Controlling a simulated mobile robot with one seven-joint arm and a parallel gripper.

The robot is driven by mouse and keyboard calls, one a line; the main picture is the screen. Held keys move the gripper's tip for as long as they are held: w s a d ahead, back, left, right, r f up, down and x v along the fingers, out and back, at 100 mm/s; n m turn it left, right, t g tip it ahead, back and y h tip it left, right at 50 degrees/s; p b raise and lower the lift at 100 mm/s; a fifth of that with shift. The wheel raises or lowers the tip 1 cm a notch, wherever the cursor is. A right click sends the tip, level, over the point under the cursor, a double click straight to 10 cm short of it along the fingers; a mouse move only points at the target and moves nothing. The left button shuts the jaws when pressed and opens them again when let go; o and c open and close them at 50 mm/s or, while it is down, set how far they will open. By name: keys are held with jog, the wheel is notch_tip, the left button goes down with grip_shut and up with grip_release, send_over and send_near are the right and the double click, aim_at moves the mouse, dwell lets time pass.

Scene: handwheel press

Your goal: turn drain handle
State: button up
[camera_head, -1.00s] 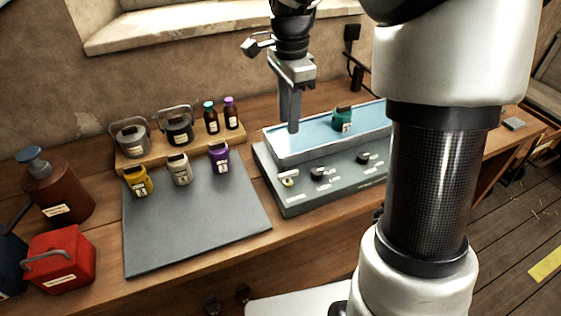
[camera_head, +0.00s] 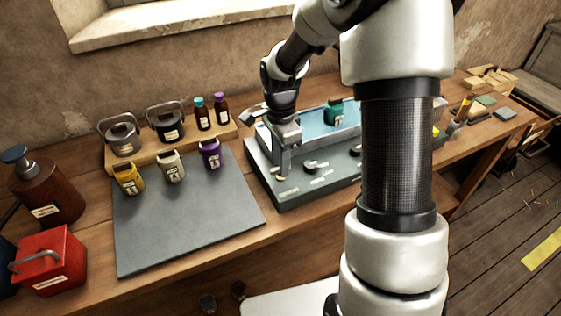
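The drain handle (camera_head: 281,178) appears to be the small pale lever at the left end of the grey panel (camera_head: 296,196) on the front of the water basin unit. The basin (camera_head: 308,120) holds pale blue water and a teal container (camera_head: 335,112). A dark knob (camera_head: 310,167) sits to the right of the lever on the same panel.
A grey mat (camera_head: 190,218) lies left of the unit, with yellow, cream and purple containers (camera_head: 210,154) along its back edge. Behind them a wooden riser (camera_head: 190,148) holds pots and bottles. A red box (camera_head: 50,262) stands at far left. My arm hides the panel's right part.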

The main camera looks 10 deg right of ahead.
jog(key=shift+f, duration=0.1)
grip_shut()
jog(key=shift+n, duration=0.4)
jog(key=n, duration=0.6)
jog(key=shift+n, duration=0.3)
jog(key=n, duration=0.5)
jog(key=shift+p, duration=0.3)
jog(key=n, duration=0.5)
jog(key=shift+p, duration=0.3)
jog(key=shift+n, duration=0.4)
